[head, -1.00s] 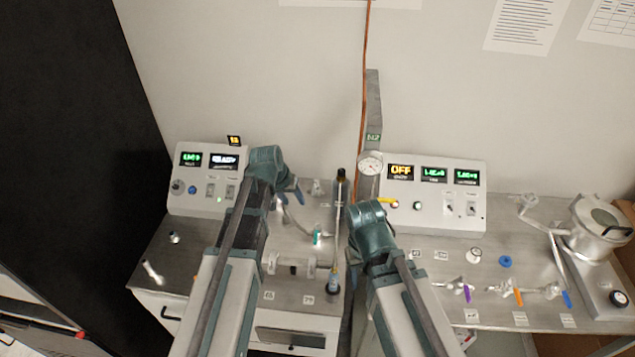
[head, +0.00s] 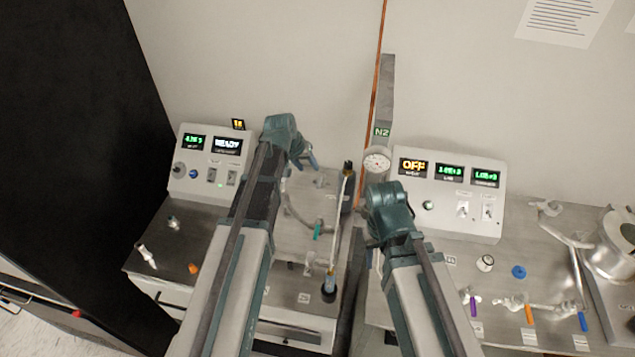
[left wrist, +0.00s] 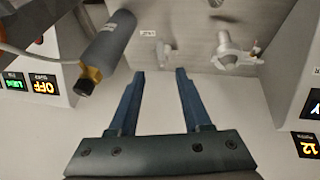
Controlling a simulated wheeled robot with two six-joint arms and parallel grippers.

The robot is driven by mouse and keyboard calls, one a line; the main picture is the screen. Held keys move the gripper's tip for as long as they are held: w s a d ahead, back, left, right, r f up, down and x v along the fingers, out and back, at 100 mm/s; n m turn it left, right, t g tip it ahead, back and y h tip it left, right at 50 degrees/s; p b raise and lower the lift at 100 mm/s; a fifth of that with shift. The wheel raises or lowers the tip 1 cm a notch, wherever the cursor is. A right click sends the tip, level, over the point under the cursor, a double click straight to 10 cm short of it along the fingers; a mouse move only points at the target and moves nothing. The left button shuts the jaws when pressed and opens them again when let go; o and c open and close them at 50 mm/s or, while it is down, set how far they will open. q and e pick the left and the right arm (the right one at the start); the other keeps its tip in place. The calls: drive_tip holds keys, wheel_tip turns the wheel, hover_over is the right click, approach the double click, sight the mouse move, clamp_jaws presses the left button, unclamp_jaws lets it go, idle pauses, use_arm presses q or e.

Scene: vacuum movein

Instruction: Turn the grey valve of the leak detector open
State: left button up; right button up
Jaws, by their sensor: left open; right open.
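The leak detector appears to be the left white box (head: 207,160) with a lit READY display. My left gripper (head: 307,161) is open and empty, above the left bench near the back wall. In the left wrist view its blue fingers (left wrist: 165,72) are apart, with a small metal fitting (left wrist: 166,50) beyond the tips. A larger flanged metal fitting (left wrist: 234,52) stands to the right. I cannot tell which fitting is the grey valve. A teal-handled valve (head: 318,230) is on the left bench. My right gripper (head: 378,228) is beside the N2 post, its fingers mostly hidden.
A grey cylinder with a brass end (left wrist: 108,50) is close left of the left fingers. A pressure gauge (head: 376,160), an upright post (head: 385,95) and the right control box (head: 450,195) stand near my right arm. Purple, orange and blue-handled valves line the right bench.

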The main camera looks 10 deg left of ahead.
sight(319, 183)
use_arm(q)
drive_tip(key=b+x, duration=1)
drive_tip(key=x, duration=0.2)
drive_tip(key=shift+f+b, duration=0.25)
drive_tip(key=shift+b, duration=0.1)
use_arm(e)
wheel_tip(319, 183, down, 11)
drive_tip(key=shift+f, duration=0.2)
drive_tip(key=shift+r, duration=0.1)
use_arm(q)
clamp_jaws()
